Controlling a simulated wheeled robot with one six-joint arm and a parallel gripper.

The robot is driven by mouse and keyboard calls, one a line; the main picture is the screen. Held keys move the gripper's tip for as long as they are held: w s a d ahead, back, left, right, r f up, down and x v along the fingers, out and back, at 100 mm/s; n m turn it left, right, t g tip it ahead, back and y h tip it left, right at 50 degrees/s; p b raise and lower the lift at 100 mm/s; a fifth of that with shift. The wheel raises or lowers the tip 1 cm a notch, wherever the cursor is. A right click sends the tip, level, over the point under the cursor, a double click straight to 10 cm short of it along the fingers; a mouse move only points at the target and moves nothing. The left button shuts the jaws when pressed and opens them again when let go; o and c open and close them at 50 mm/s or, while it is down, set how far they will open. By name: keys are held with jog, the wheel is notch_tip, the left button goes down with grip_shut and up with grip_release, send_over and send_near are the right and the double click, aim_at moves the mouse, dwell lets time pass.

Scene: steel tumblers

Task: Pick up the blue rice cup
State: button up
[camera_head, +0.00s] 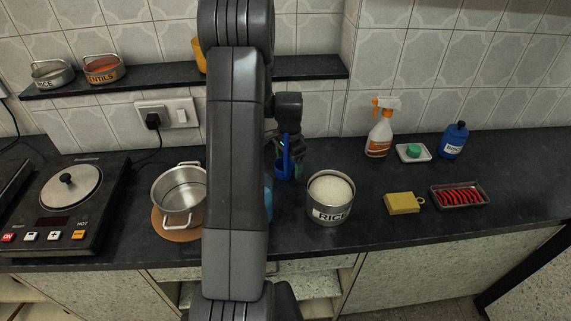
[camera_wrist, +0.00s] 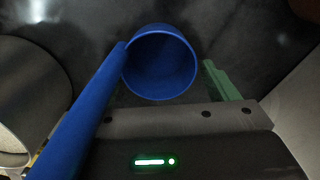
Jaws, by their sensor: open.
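The blue rice cup (camera_head: 284,171) stands on the dark counter behind and left of the rice tin, partly covered by my gripper (camera_head: 287,150) above it. In the wrist view the cup (camera_wrist: 161,65) shows its round open mouth, and it looks empty. Its long blue handle runs from the left of the rim toward the lower left, close to the camera. My gripper (camera_wrist: 164,78) is open, with a green finger to the right of the cup. The left finger is mostly hidden behind the handle. I cannot tell whether either finger touches the cup.
The rice tin (camera_head: 330,200), full of rice, stands close by. A steel pot (camera_head: 181,193) on a round mat is left of my arm. A spray bottle (camera_head: 379,132), yellow sponge (camera_head: 402,203) and chili tray (camera_head: 459,196) are on the right. A shelf (camera_head: 150,78) runs behind.

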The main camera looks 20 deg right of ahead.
aim_at(285, 152)
jog(key=c, duration=1.1)
jog(key=shift+o, duration=0.2)
jog(key=shift+r, duration=0.1)
notch_tip(285, 152, up, 10)
jog(key=shift+b, duration=0.35)
jog(key=shift+o, duration=1.1)
jog(key=shift+c, duration=0.7)
